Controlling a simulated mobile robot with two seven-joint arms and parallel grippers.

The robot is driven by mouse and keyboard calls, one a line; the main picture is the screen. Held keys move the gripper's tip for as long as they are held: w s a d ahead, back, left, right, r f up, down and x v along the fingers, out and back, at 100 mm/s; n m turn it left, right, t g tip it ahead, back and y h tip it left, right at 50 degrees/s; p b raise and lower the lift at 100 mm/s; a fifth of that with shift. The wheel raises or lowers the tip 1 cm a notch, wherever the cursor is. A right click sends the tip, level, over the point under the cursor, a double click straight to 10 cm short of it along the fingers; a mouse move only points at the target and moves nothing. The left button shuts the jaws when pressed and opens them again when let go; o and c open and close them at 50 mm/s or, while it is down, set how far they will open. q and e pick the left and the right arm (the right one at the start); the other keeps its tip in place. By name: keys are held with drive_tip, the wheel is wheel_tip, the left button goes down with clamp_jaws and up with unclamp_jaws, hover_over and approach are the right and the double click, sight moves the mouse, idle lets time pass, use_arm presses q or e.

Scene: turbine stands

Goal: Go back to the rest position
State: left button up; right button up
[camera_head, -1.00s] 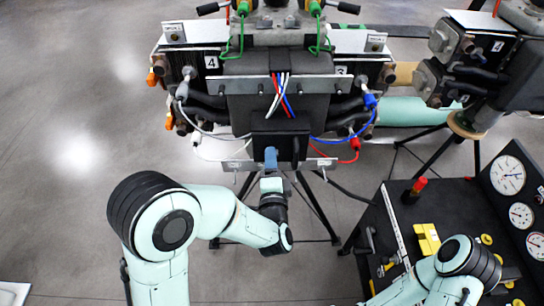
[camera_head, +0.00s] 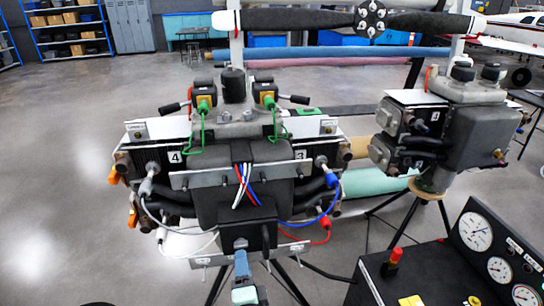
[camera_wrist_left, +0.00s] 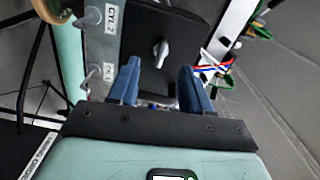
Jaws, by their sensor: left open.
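My left gripper (camera_head: 241,264) is at the bottom of the head view, just in front of and below the black box at the lower front of the engine (camera_head: 232,150). In the left wrist view the left gripper (camera_wrist_left: 159,85) has its two blue fingers apart with nothing held between them. A grey switch knob (camera_wrist_left: 160,52) on a dark panel lies beyond the fingertips. I cannot tell the exact gap to it. My right gripper is in neither view. Most of my left arm is below the head view's lower edge.
A second engine (camera_head: 490,135) stands on a stand at the right. A black panel with round gauges (camera_head: 475,231) is at the lower right. Loose coloured cables (camera_head: 322,222) hang at the engine front, with stand legs below. The floor (camera_head: 60,220) at the left is clear.

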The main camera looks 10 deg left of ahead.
use_arm(q)
drive_tip(key=s+a+f+n+g+h, duration=0.1)
drive_tip(key=s+f+n+g+h, duration=0.15)
drive_tip(key=f, duration=0.75)
drive_tip(key=s+a+f+n+g+h, duration=0.1)
drive_tip(key=s+f+n+g, duration=0.2)
drive_tip(key=f, duration=0.7)
drive_tip(key=s+f+n+g+h, duration=0.1)
drive_tip(key=f+n+g+h, duration=0.2)
drive_tip(key=f, duration=0.6)
drive_tip(key=s+f+n+g+h, duration=0.1)
drive_tip(key=s+f+n+g, duration=0.3)
drive_tip(key=s, duration=0.5)
drive_tip(key=s+d+f+n+g+h, duration=0.1)
drive_tip(key=s+f+n+g, duration=0.4)
drive_tip(key=s+f, duration=0.3)
drive_tip(key=shift+s+f, duration=0.2)
drive_tip(key=shift+s, duration=0.9)
drive_tip(key=shift+d+g, duration=0.1)
drive_tip(key=shift+g, duration=0.15)
